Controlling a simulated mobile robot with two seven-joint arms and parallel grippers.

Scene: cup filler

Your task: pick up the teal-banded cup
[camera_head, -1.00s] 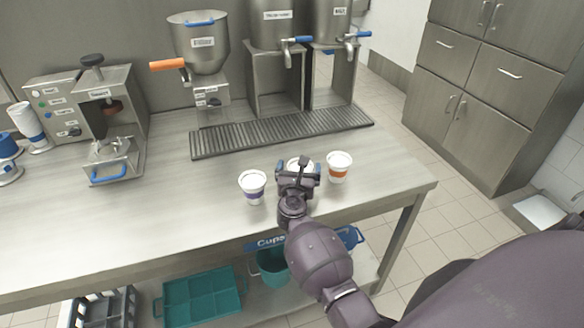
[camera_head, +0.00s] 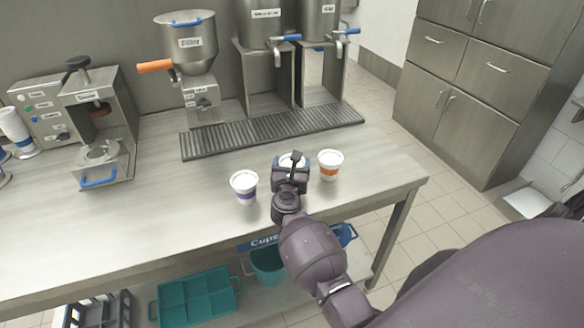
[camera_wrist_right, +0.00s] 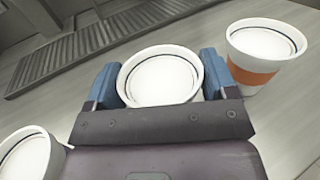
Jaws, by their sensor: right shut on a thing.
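My right gripper (camera_head: 291,164) is at the middle of three white cups near the counter's front edge. Its blue-tipped fingers, also seen in the right wrist view (camera_wrist_right: 160,86), are shut on the sides of the middle cup (camera_wrist_right: 160,77). This cup looks upright, with a white inside; its band is hidden behind the gripper, so I cannot tell its colour. A purple-banded cup (camera_head: 244,187) stands to its left and an orange-banded cup (camera_head: 329,165) close to its right. I cannot tell whether the held cup touches the counter. My left gripper is not in view.
A grated drip tray (camera_head: 270,130) lies behind the cups, below a hopper (camera_head: 187,45) with an orange handle and two steel dispensers. A coffee machine (camera_head: 90,120) stands at left. The counter (camera_head: 150,210) left of the cups is clear. A teal bin (camera_head: 268,265) is below.

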